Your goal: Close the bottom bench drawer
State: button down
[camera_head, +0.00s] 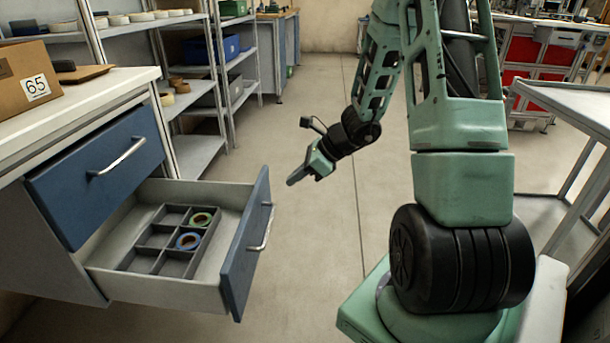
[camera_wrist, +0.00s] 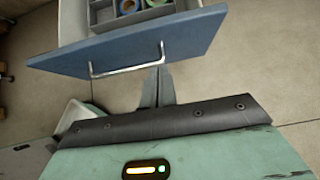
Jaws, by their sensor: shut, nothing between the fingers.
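The bottom bench drawer (camera_head: 242,250) is pulled out from the bench, its blue front standing well clear of the cabinet. Its metal handle (camera_head: 263,229) faces right, and it also shows in the wrist view (camera_wrist: 125,70). Inside is a grey divided tray (camera_head: 150,243) with a green tape reel (camera_head: 201,219) and a blue tape reel (camera_head: 188,241). The blue drawer front (camera_wrist: 130,42) fills the upper middle of the wrist view. My gripper (camera_head: 291,181) is shut and empty, to the right of the drawer front. In the wrist view its fingers (camera_wrist: 157,88) point toward the front, near the handle; contact cannot be told.
The top drawer (camera_head: 98,175) is shut. A cardboard box marked 65 (camera_head: 30,82) sits on the bench top. Shelves (camera_head: 205,150) with tape reels stand behind, and a grey table (camera_head: 570,112) stands at right. The floor (camera_head: 320,260) between is clear.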

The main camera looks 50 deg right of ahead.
aim_at(260, 189)
jog(key=shift+w+a+f+b, duration=0.3)
jog(key=shift+w+a+f, duration=0.1)
jog(key=shift+w+a, duration=0.35)
jog(key=shift+w+a+f+b, duration=0.25)
jog(key=shift+w+a+f, duration=0.25)
jog(key=shift+w, duration=0.45)
jog(key=shift+w+a+f+b, duration=0.3)
jog(key=shift+w+a, duration=0.45)
jog(key=shift+w, duration=0.1)
jog(key=shift+w+a, duration=0.3)
jog(key=w+a+p, duration=0.6)
jog(key=w+a, duration=1)
jog(key=w, duration=0.5)
jog(key=shift+w+a, duration=0.3)
jog(key=shift+a, duration=0.1)
